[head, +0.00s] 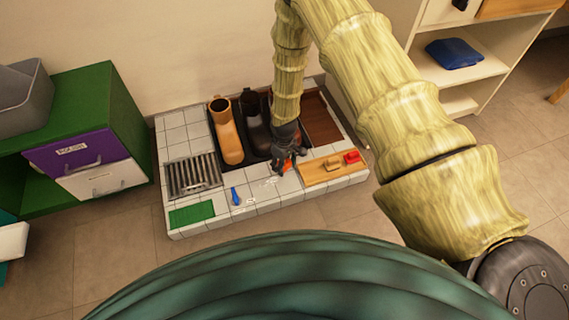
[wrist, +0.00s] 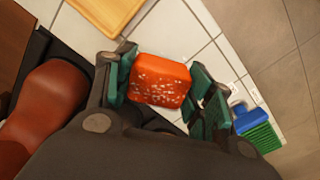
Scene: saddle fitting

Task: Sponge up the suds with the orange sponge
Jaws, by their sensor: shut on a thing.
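The orange sponge (wrist: 160,80) is between the two fingers of my gripper (wrist: 160,88) in the wrist view, and the gripper is shut on it. White specks of suds cover part of the sponge's face. In the head view my gripper (head: 283,166) is low over the white tiled platform (head: 265,207), with a bit of the orange sponge (head: 286,167) showing. White suds (head: 271,181) lie on the tiles just left of the gripper. I cannot tell whether the sponge touches the tiles.
Boots (head: 225,130) stand on a dark tray behind the gripper. A wooden board (head: 325,172) with a red item (head: 352,156) is to the right. A blue brush (head: 235,196), a green mat (head: 192,213) and a metal grate (head: 194,175) are to the left.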

